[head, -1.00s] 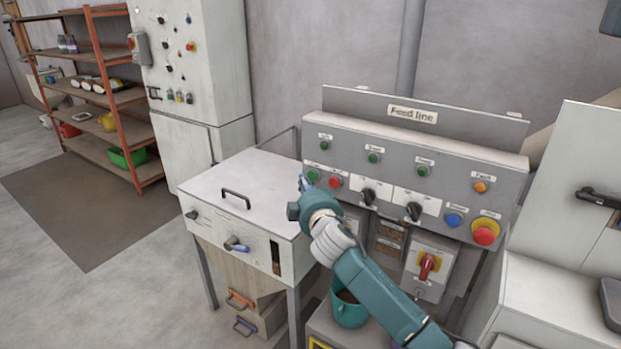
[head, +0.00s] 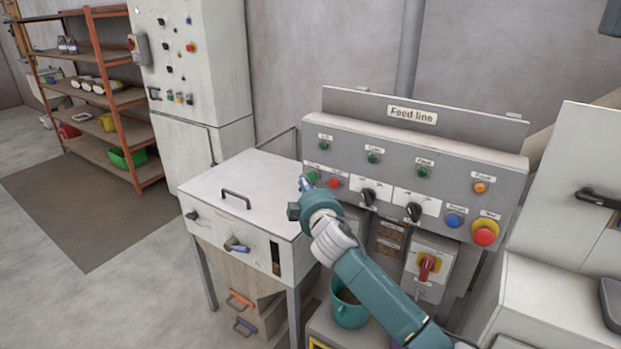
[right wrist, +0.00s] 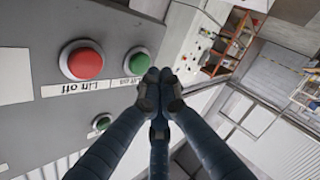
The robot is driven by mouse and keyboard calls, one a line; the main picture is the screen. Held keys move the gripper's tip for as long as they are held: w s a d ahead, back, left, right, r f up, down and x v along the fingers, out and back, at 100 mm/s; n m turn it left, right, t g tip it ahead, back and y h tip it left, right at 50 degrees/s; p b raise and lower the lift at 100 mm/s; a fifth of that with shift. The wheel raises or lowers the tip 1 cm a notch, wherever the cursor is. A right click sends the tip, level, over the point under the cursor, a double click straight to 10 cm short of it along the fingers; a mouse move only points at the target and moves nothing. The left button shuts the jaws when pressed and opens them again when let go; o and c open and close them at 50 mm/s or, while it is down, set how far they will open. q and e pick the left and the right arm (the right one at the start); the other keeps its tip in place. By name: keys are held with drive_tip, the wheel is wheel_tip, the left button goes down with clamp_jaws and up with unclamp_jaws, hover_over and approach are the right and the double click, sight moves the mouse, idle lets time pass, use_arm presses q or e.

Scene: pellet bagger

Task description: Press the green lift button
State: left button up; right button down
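The green lift button (head: 313,176) is at the left end of the grey feed line panel, left of the red lift-off button (head: 335,183). In the right wrist view the green button (right wrist: 137,61) is round, in a grey ring, beside the larger-looking red button (right wrist: 82,61). My right gripper (head: 303,184) is at the panel's left edge, close to the green button. In the right wrist view its fingertips (right wrist: 159,76) are together and empty, beside the green button. I cannot tell whether they touch it. My left gripper is not in view.
The panel (head: 345,152) also carries black knobs, a blue button (head: 454,220) and a red emergency stop (head: 485,232). A white-topped hopper (head: 240,180) stands left of my right gripper. A teal bucket (head: 348,312) is below my right arm.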

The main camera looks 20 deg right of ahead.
drive_tip(key=shift+d, duration=0.1)
idle(0.4)
drive_tip(key=shift+w+d, duration=0.3)
drive_tip(key=shift+w+d, duration=0.15)
drive_tip(key=shift+d, duration=0.05)
idle(0.7)
drive_tip(key=shift+s+a, duration=0.45)
drive_tip(key=shift+a, duration=0.1)
drive_tip(key=s+a+p, duration=0.1)
drive_tip(key=s+a, duration=0.2)
drive_tip(key=a, duration=0.1)
drive_tip(key=shift+s+a, duration=0.35)
drive_tip(key=shift+a, duration=0.05)
idle(0.4)
